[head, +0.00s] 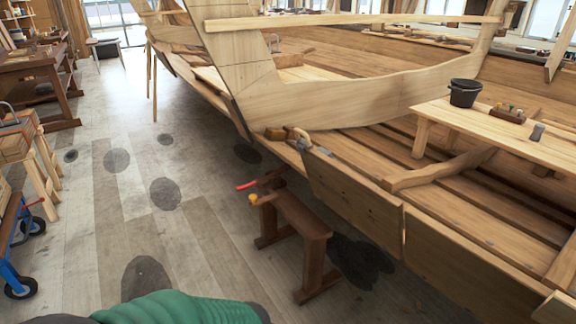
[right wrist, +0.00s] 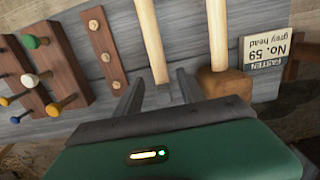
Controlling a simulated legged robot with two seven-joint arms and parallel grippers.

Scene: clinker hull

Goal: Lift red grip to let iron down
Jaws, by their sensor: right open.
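A red grip (head: 246,186) sticks out to the left from the top of a dark wooden trestle (head: 303,217) in the head view. A short yellow-ended piece (head: 254,199) shows just below it. I cannot make out the iron for certain. My right gripper (right wrist: 159,78) is open in the right wrist view, with its two dark fingers apart and pale wooden handles (right wrist: 152,40) beyond them. I cannot tell whether it touches them. The red grip does not show in that view. My left gripper is not in view.
The wooden hull (head: 350,200) rises beside the trestle. Bare floor (head: 210,245) lies to its left. In the wrist view, a grey board (right wrist: 190,50) carries racks with coloured knobs (right wrist: 29,42), a mallet-like head (right wrist: 222,83) and an upside-down label (right wrist: 265,48).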

